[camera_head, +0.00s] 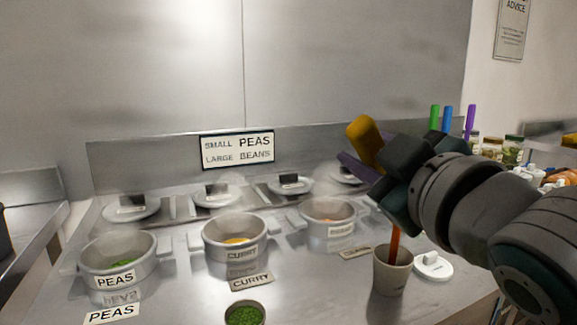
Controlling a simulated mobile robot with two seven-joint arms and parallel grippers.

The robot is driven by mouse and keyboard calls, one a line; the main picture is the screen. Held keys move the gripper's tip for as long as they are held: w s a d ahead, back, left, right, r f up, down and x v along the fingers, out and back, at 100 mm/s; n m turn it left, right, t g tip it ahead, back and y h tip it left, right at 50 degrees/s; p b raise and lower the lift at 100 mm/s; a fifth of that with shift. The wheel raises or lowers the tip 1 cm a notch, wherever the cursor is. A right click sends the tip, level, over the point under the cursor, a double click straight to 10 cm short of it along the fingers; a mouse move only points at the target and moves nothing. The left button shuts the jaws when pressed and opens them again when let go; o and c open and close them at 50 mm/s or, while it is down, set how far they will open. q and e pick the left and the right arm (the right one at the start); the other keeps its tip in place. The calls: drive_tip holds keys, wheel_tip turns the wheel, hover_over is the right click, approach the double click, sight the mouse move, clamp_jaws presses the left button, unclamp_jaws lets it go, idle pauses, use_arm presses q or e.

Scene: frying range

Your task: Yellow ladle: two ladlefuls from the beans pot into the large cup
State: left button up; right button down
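My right gripper (385,165) comes in from the right and appears shut on the yellow ladle, whose thick yellow handle (365,138) sticks up past the fingers. The ladle's bowl is hidden behind my gripper. A narrow orange-brown strip (395,246) runs from below the gripper down into a tall beige cup (391,282); I cannot tell whether it is poured food or part of the ladle. The third pot (328,238) has orange contents and a label too blurred to read. A smaller cup (245,316) with green peas stands at the front. My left gripper is out of view.
A peas pot (118,278) and a curry pot (234,256) stand left of the third pot. Lids (130,208) lie behind them. A sign (238,149) reads small peas, large beans. A white lid (433,266) lies right of the tall cup. Jars (512,150) stand behind my arm.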

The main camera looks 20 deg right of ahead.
drive_tip(key=s+a+f+n+t+y+b, duration=0.2)
drive_tip(key=a+f+n+b, duration=0.3)
drive_tip(key=b, duration=1)
drive_tip(key=shift+s+f+n+t+b, duration=0.4)
drive_tip(key=shift+f+n+t, duration=0.5)
drive_tip(key=shift+f+n, duration=0.7)
